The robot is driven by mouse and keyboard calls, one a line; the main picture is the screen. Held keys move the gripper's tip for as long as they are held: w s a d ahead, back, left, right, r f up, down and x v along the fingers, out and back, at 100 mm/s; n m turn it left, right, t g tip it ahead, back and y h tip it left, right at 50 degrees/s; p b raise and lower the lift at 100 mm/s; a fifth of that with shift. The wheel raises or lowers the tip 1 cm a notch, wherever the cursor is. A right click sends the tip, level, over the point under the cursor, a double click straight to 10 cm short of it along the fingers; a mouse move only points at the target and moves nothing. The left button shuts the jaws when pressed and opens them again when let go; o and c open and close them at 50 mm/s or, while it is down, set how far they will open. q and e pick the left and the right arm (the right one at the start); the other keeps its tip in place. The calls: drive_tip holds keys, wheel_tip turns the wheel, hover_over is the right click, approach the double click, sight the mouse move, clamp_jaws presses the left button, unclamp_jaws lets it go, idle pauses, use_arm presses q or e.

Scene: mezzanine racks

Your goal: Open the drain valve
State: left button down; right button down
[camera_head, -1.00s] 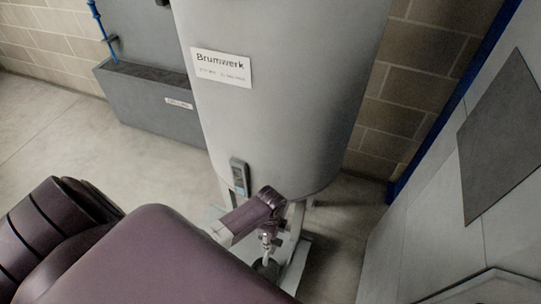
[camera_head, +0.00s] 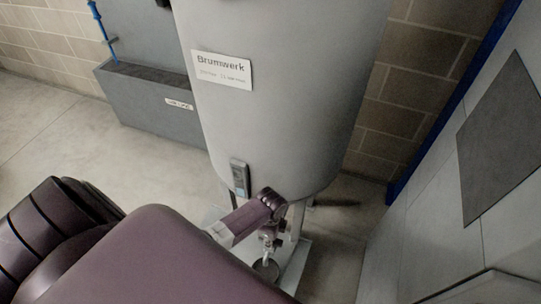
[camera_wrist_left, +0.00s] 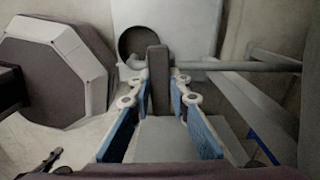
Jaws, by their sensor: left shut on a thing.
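The drain valve (camera_head: 269,238), a small metal fitting with a downward spout, sits low at the front of the big grey tank (camera_head: 285,110) in the head view. My left arm reaches to it from the left, and its purple wrist hides part of the valve. In the left wrist view my left gripper (camera_wrist_left: 159,88), with blue-padded fingers, is shut on a dark grey upright bar, which looks like the valve lever (camera_wrist_left: 158,70). A small dark round vessel (camera_head: 266,269) stands below the spout. My right gripper is not in view.
A grey box-like trough (camera_head: 150,105) stands by the block wall at back left. A light panel (camera_head: 440,210) with a dark patch closes off the right side. In the wrist view a grey pipe (camera_wrist_left: 245,66) runs right from the valve area. Floor at left is clear.

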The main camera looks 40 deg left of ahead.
use_arm(q)
drive_tip(key=n+p, duration=0.2)
drive_tip(key=n, duration=0.1)
drive_tip(key=shift+r+n+p, duration=0.15)
drive_tip(key=shift+n+p, duration=0.15)
drive_tip(key=shift+n, duration=0.1)
drive_tip(key=n+p, duration=0.2)
drive_tip(key=n, duration=0.2)
drive_tip(key=n+p, duration=0.1)
drive_tip(key=n, duration=0.4)
drive_tip(key=shift+p, duration=0.3)
drive_tip(key=shift+n+p, duration=0.45)
drive_tip(key=shift+n, duration=1.75)
drive_tip(key=c, duration=1.8)
unclamp_jaws()
